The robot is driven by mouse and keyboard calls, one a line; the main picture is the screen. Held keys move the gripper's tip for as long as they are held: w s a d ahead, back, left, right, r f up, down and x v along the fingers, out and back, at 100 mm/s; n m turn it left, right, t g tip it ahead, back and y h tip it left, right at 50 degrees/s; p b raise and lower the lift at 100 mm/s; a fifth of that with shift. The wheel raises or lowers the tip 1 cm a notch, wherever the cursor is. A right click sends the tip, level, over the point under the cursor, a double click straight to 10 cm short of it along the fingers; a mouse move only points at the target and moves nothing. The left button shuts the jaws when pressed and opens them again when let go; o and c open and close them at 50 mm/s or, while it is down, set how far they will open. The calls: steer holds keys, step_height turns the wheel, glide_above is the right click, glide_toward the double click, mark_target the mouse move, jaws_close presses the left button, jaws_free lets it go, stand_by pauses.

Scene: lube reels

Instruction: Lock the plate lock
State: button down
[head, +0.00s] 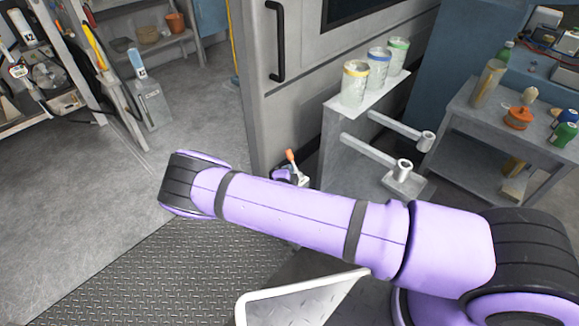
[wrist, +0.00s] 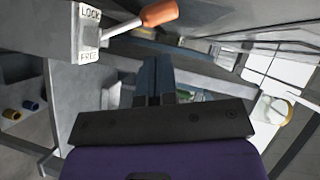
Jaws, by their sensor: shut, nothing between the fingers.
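The plate lock shows in the wrist view as a grey block with a white label plate (wrist: 89,33) reading LOCK above and FREE below. Its lever has an orange handle (wrist: 158,14) that slants up to the right from the plate; I cannot tell which position it is set to. In the head view the orange handle (head: 290,156) stands up beside the grey cabinet. My gripper (wrist: 154,82) is shut and empty, below the handle in the wrist view and apart from it. In the head view my arm hides most of my gripper.
A grey stand (head: 345,140) holds jars with yellow (head: 355,69), blue (head: 378,53) and green (head: 399,43) lids. Two bars with cylindrical ends (head: 404,170) stick out from it. A tall cabinet (head: 290,95) stands behind the lock.

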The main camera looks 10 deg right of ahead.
steer(key=v, duration=0.8)
steer(key=shift+r, duration=0.15)
